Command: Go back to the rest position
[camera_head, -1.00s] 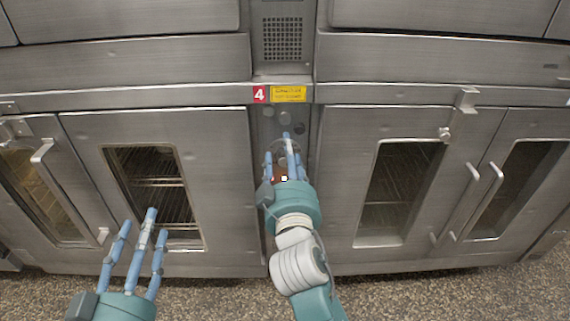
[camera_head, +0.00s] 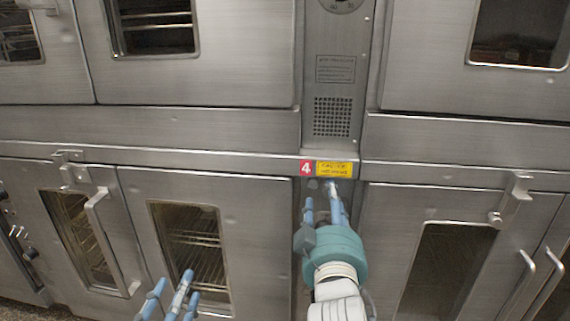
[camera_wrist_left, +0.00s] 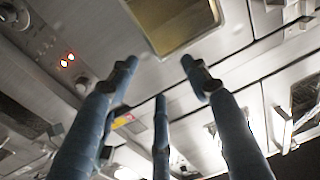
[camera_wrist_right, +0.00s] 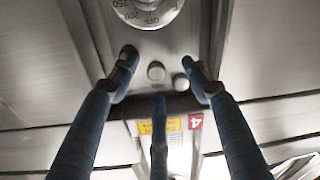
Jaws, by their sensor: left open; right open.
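My right gripper (camera_head: 326,200) is in front of the narrow panel between the lower oven doors, just under the red label with a 4. It is open and empty. In the right wrist view its blue fingers (camera_wrist_right: 160,85) stand apart, with a temperature dial and round knobs beyond them. My left gripper (camera_head: 172,290) is low in the head view, in front of a lower oven door, and only its fingers show. In the left wrist view its fingers (camera_wrist_left: 160,85) are spread, with nothing between them.
Steel ovens fill the head view. The lower left door (camera_head: 140,200) and lower right door (camera_head: 390,210) have glass windows and flank the panel. A door handle (camera_head: 105,235) and a latch (camera_head: 512,198) stick out. A strip of speckled floor (camera_head: 60,314) shows at lower left.

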